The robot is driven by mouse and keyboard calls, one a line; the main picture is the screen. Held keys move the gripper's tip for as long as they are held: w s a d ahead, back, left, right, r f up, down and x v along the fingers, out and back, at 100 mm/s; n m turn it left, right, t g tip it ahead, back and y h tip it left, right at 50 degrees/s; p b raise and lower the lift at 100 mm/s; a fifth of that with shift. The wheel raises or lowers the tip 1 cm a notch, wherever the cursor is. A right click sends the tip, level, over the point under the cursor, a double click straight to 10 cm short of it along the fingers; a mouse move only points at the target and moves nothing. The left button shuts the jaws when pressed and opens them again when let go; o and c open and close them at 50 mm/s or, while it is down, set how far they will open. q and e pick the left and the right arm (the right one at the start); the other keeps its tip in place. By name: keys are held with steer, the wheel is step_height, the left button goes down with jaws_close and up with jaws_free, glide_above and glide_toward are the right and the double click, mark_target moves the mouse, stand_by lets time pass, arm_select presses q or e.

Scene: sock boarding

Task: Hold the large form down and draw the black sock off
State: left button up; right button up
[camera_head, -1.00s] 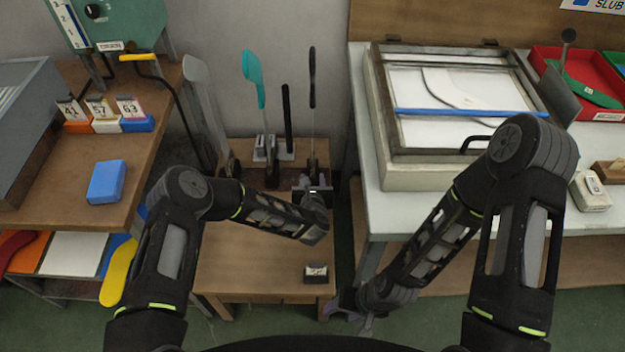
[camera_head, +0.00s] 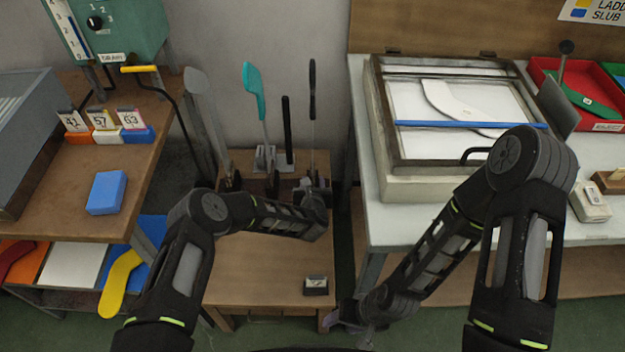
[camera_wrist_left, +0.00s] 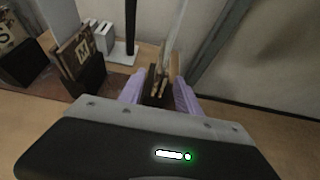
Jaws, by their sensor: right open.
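A thin form with a black sock (camera_head: 312,88) on its top stands upright on the low wooden stand, right of a teal sock (camera_head: 254,90) on another form. My left gripper (camera_head: 314,186) is low at the foot of the black-sock form. In the left wrist view its lilac fingers (camera_wrist_left: 159,84) lie either side of a block with tan plates (camera_wrist_left: 158,80); whether they press on it is unclear. The form's shaft (camera_wrist_left: 190,45) rises behind; the sock is out of that view. My right gripper (camera_head: 348,318) is open and empty, low beside the stand's front right corner.
A bare black post (camera_head: 287,130) and an M-marked block (camera_wrist_left: 78,55) stand close by. A small labelled block (camera_head: 316,285) sits at the stand's front right. Benches flank the stand; the right one holds a framed glass box (camera_head: 385,150). The stand's front top (camera_head: 250,265) is mostly clear.

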arm_select(q)
steer(key=shift+x, duration=0.9)
jaws_close()
stand_by(0.8)
